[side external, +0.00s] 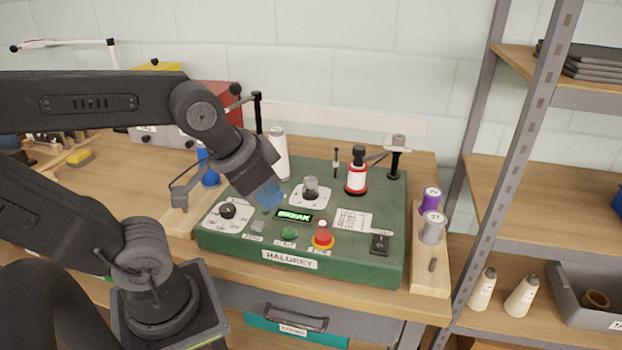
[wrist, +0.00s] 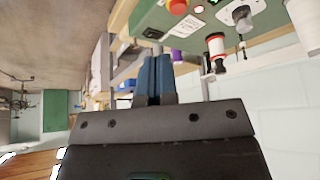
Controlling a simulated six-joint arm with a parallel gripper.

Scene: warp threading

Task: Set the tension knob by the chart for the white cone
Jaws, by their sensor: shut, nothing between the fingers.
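The green machine (side external: 300,272) marked HALDREY stands on the bench. A black knob (side external: 227,210) sits on a white dial plate at its left. A grey knob (side external: 311,187) sits on a white plate near the middle. I cannot read which is the tension knob. A white cone (side external: 281,158) stands upright at the back, partly behind my wrist. A small printed chart (side external: 353,221) lies on the panel; its text is too small to read. It also shows in the wrist view (wrist: 183,29). My gripper (side external: 268,197) is shut and empty, above the panel between the two knobs; its blue fingers (wrist: 153,72) show together.
The panel also has a lit display (side external: 294,215), a green button (side external: 289,233), a red button (side external: 322,238) and a black switch (side external: 380,244). A red-and-white spool (side external: 356,174) stands at the back. Purple (side external: 430,201) and grey spools (side external: 432,228) stand at right.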

